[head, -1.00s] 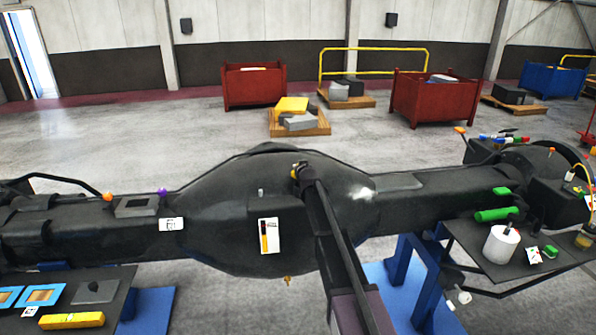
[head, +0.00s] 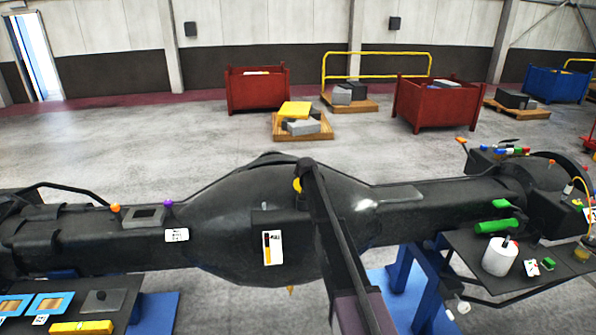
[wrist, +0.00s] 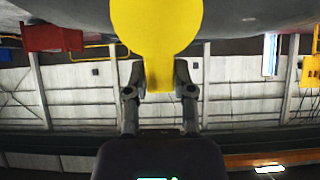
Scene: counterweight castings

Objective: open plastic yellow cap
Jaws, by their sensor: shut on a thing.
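The yellow plastic cap (wrist: 157,22) fills the upper middle of the wrist view as a round disc with a narrow tab. My gripper (wrist: 160,78) is shut on that tab, one dark finger on each side. The disc's top is cut off by the picture edge. In the head view the yellow cap (head: 297,185) is a small patch at the upper front of the big black axle housing (head: 230,225). My arm partly hides it there, and my gripper (head: 304,168) is hard to make out. I cannot tell whether the cap still touches the housing.
A grey tray plate (head: 100,302), blue frames (head: 50,305) and a yellow block (head: 82,328) lie front left. A right-hand shelf (head: 470,245) carries a white pot (head: 500,257) and a green cylinder (head: 497,226). Blue stands support the axle. Red bins (head: 257,90) stand far behind.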

